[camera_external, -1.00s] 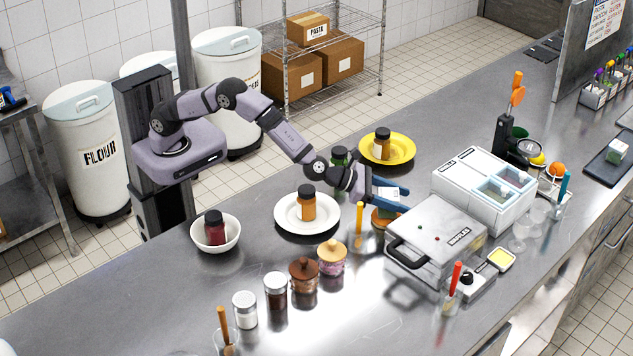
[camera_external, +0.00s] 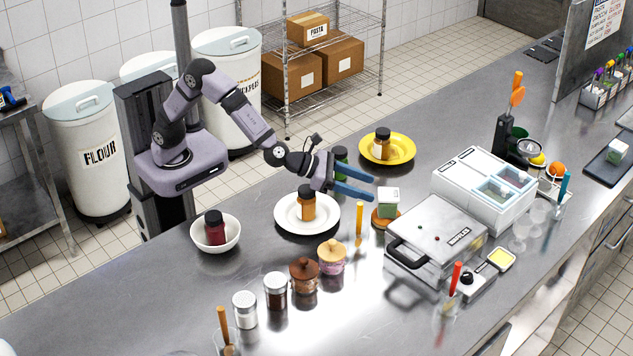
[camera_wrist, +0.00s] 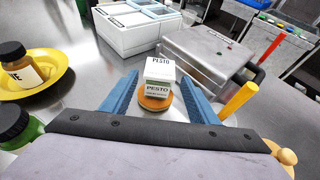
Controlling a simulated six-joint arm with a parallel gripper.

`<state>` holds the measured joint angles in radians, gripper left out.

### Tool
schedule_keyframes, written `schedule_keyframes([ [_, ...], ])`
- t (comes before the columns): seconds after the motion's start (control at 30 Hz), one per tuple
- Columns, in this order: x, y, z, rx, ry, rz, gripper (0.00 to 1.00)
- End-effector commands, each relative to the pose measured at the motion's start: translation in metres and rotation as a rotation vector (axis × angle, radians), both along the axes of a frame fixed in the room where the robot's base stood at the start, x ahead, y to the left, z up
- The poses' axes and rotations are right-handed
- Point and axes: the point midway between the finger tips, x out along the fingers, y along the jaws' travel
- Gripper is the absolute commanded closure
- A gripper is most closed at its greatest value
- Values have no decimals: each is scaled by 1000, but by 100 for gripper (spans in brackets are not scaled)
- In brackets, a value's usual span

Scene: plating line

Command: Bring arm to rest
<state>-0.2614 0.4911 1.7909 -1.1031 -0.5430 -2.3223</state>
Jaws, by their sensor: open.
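My gripper (camera_external: 354,181) is open, with its blue fingers apart and nothing between them. It is above the counter, behind and left of a small pesto box (camera_external: 388,201). The box is white and green and stands on a round orange-brown coaster (camera_external: 380,221). In the wrist view the pesto box (camera_wrist: 158,78) shows beyond the gap between my fingertips (camera_wrist: 166,95), apart from them.
The waffle maker (camera_external: 440,235) stands to the right. Several jars line the front.

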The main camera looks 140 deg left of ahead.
Motion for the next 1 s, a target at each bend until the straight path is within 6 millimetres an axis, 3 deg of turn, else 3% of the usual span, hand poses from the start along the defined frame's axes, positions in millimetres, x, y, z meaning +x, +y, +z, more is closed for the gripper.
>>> schedule_keyframes([
  [0.57, -1, -2, 1, 0, 0, -1, 46],
  [0.67, 0, -11, 7, 25, 39, -50, 46],
  [0.87, 1, -62, 28, 193, 259, -344, 46],
  [1.0, -12, -121, 42, 413, 494, -696, 46],
])
